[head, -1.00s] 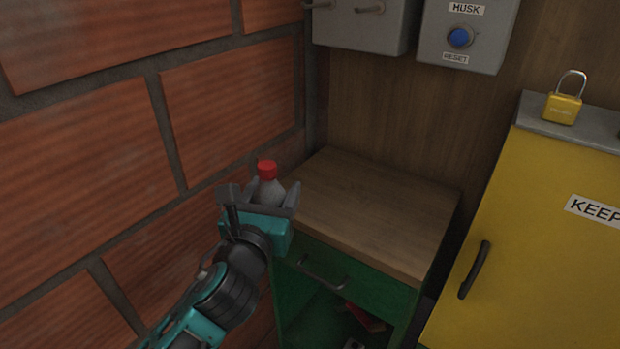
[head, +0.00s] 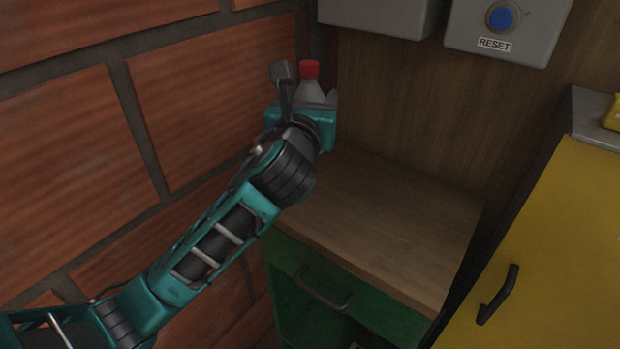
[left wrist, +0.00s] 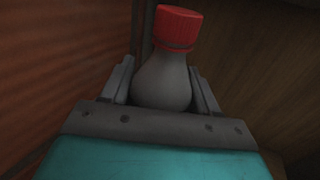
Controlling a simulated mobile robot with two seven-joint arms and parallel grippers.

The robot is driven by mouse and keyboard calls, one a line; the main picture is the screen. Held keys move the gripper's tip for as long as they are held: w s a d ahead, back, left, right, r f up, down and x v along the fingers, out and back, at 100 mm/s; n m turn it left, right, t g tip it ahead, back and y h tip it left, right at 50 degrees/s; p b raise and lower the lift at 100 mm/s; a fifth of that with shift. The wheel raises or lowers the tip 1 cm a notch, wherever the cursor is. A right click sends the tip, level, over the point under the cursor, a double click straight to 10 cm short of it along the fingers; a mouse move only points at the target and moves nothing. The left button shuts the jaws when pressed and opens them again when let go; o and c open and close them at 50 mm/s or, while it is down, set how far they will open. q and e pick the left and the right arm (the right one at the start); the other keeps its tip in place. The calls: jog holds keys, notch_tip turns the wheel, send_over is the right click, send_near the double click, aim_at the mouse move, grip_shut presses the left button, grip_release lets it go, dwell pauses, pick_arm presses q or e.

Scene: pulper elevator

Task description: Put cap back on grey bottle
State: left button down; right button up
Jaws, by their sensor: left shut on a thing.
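The grey bottle (head: 312,92) is upright in my left gripper (head: 308,100), above the far left part of the wooden cabinet top. A red cap (head: 310,68) sits on the bottle's neck. In the left wrist view the grey bottle (left wrist: 161,82) stands between the two fingers of my left gripper (left wrist: 163,85), and the red cap (left wrist: 178,27) covers its top, slightly tilted in the picture. The lower part of the bottle is hidden by the gripper. My right gripper is not in view.
The wooden cabinet top (head: 400,225) is bare, over a green drawer (head: 345,290). A brick wall (head: 215,120) rises close on the left. A yellow cabinet (head: 560,230) stands at the right. Grey boxes, one with a blue RESET button (head: 501,17), hang on the back wall.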

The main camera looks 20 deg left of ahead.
pick_arm(q)
notch_tip(320, 180, down, 5)
jog(key=shift+f+b, duration=0.1)
jog(key=shift+b, duration=0.6)
jog(key=shift+f, duration=0.15)
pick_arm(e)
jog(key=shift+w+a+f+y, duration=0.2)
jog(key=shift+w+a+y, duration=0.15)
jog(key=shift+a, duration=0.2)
